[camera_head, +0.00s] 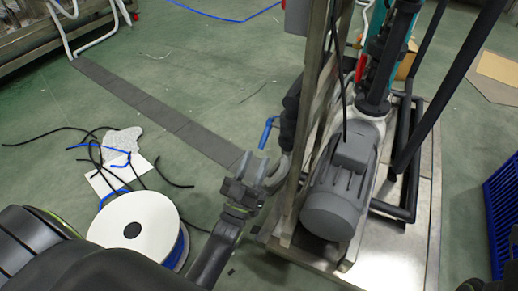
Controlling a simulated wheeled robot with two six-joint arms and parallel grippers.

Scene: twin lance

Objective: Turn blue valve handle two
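A blue valve handle (267,131) stands upright beside the dark pipework on the left side of the machine frame. My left gripper (254,162) is just below and slightly left of the handle in the picture. Its two grey fingers look parted, with nothing seen between them. It appears apart from the handle, though depth is hard to judge. The valve body behind the handle is partly hidden by pipework and the frame post. My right gripper is not in view.
A grey motor (342,185) sits on a metal base right of the frame post (302,140). A white-topped reel (134,228) stands at lower left, with loose black cables (92,146) behind it. A blue crate (503,208) is at the right edge. Green floor is open at upper left.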

